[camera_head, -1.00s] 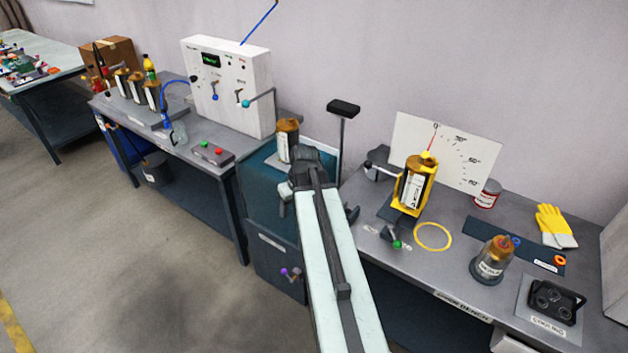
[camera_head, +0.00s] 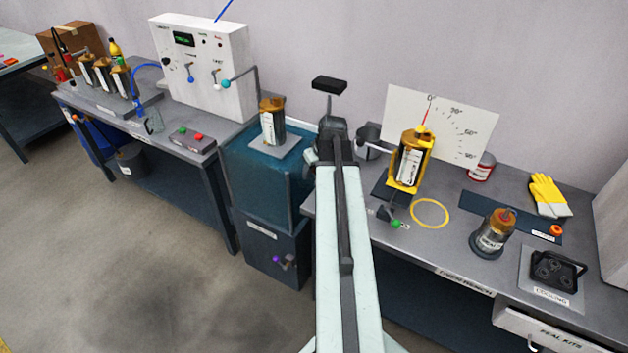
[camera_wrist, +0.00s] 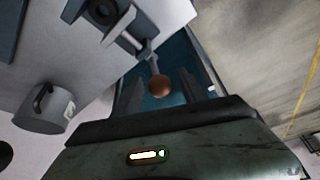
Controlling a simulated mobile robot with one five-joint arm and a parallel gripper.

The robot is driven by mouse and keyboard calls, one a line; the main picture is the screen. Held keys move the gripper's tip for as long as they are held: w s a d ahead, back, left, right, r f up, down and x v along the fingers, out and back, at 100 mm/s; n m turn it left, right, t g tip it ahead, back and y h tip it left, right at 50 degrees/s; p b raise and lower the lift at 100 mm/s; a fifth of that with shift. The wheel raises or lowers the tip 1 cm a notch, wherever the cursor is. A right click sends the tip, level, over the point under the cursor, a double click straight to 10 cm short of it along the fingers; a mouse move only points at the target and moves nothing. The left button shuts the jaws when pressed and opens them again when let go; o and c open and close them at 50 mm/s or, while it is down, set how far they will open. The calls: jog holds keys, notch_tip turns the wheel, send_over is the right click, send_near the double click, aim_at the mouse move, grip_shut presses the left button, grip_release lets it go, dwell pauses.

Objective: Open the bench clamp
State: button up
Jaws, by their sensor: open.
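The bench clamp appears to be the yellow holder (camera_head: 405,187) on the right bench, around an upright amber-capped pump tube (camera_head: 413,155). A green-knobbed lever (camera_head: 395,224) lies in front of it. My arm reaches up the middle of the head view, left of the holder, and hides my fingertips there. In the wrist view my gripper (camera_wrist: 160,92) is open, its dark fingers apart. A brown ball (camera_wrist: 160,86) on a short rod shows between the fingers in that view. I cannot tell how far it is from them or whether it belongs to the clamp.
A white angle scale (camera_head: 455,118) stands behind the holder. A yellow ring (camera_head: 430,213), a second tube on a round base (camera_head: 493,232) and a glove (camera_head: 549,195) lie to the right. A blue-sided tank (camera_head: 260,190) stands left of my arm. A black-topped post (camera_head: 329,85) rises behind.

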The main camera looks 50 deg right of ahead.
jog(key=b+x, duration=0.1)
jog(key=x, duration=0.1)
jog(key=shift+f, duration=0.4)
jog(key=shift+w+r, duration=0.1)
grip_shut()
dwell(1.0)
